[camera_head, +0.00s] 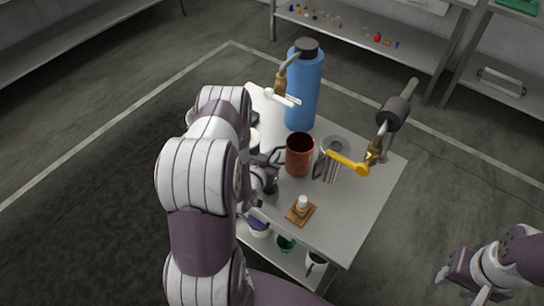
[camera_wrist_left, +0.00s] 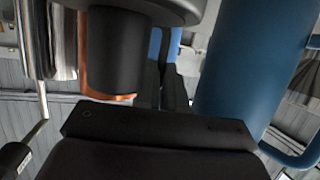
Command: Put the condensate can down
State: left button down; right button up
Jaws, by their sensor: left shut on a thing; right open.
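A copper-brown can (camera_head: 299,157), open at the top, stands upright over the table; I take it to be the condensate can. My left gripper (camera_head: 272,168) is at its left side, shut on it, apparently by a dark handle. I cannot tell whether its base touches the table. In the left wrist view, the left gripper's dark fingers (camera_wrist_left: 168,88) show beside an orange-brown strip of the can (camera_wrist_left: 92,55), mostly hidden by a dark cylinder. My right gripper (camera_head: 468,288) is open and empty, low at the right, away from the table.
On the table (camera_head: 345,220), a tall blue tank (camera_head: 302,92) stands behind, with a white-levered tap (camera_head: 283,97). A steel can (camera_head: 326,168) and a yellow-levered tap (camera_head: 348,163) are close right. A wooden block (camera_head: 301,214) sits in front. The table's right front is clear.

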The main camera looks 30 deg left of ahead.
pick_arm(q)
jog(key=c, duration=1.2)
grip_release()
jog(key=shift+f, duration=0.15)
